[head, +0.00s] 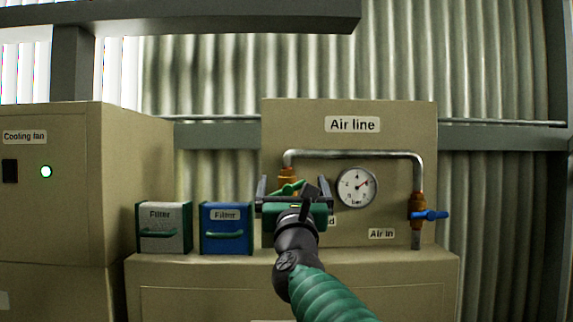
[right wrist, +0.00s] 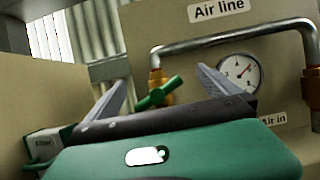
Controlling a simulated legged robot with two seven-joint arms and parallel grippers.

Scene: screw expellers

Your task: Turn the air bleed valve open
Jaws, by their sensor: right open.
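The air bleed valve is a brass body with a green handle (head: 290,187) on the left leg of the air line pipe. Its label is mostly hidden behind my right gripper. In the right wrist view the green handle (right wrist: 160,93) is tilted, rising to the right, and shows between the two fingers. My right gripper (head: 289,185) is open, in front of the valve, with one finger on each side of the handle in the picture. I cannot tell whether a finger touches it. My left gripper is not in view.
The Air line panel (head: 350,115) carries a pressure gauge (head: 357,188) and a blue-handled Air in valve (head: 430,215) at right. A grey filter box (head: 164,242) and a blue filter box (head: 226,244) stand left of the panel. A Cooling fan cabinet (head: 90,190) is at far left.

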